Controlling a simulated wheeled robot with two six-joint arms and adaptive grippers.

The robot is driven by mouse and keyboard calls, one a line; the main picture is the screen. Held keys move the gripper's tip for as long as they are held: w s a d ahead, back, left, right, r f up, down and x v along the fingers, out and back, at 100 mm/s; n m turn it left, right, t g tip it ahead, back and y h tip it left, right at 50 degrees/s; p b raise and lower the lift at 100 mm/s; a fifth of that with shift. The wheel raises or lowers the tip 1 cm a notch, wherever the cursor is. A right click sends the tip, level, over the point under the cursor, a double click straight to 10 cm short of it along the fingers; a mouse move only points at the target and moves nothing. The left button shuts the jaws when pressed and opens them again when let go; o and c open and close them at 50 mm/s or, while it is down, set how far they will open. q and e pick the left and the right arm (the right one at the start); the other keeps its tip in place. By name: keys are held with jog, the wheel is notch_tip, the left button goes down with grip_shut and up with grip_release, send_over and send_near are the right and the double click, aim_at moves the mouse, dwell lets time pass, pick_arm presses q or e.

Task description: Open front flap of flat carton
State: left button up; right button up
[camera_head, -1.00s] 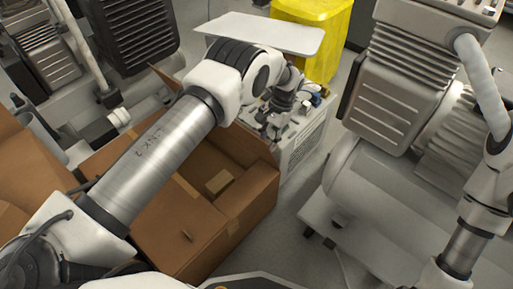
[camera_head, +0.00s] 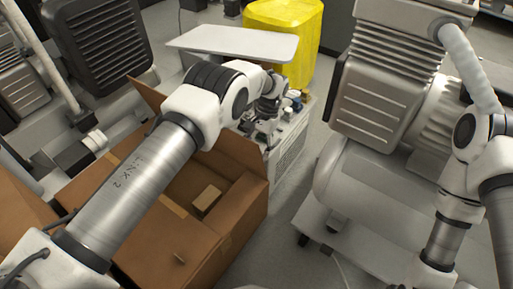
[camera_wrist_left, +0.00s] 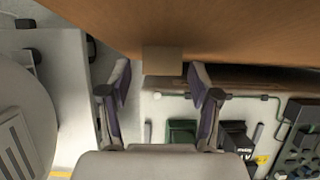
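A brown carton (camera_head: 236,222) stands on the floor at lower centre in the head view, with its top open. One flap (camera_head: 147,93) stands up at its far left corner; a panel (camera_head: 236,150) rises at its far right side. My left arm crosses above the carton and hides part of it. My left gripper (camera_head: 262,122) is beyond that far right panel, small and partly hidden. In the left wrist view, the left gripper (camera_wrist_left: 162,85) has its fingers apart, with a cardboard surface (camera_wrist_left: 220,25) and a small brown tab just ahead. Contact cannot be told. My right gripper is out of view.
A grey crate (camera_head: 290,140) with small parts stands just beyond the carton. A white board (camera_head: 235,42) and a yellow bin (camera_head: 290,25) are behind it. A large compressor (camera_head: 345,185) stands at right, another machine (camera_head: 100,45) at upper left. Grey floor separates carton and right compressor.

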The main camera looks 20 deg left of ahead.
pick_arm(q)
jog(key=shift+r, duration=0.2)
jog(key=v, duration=0.7)
jog(key=shift+w+r, duration=0.1)
jog(key=shift+r, duration=0.05)
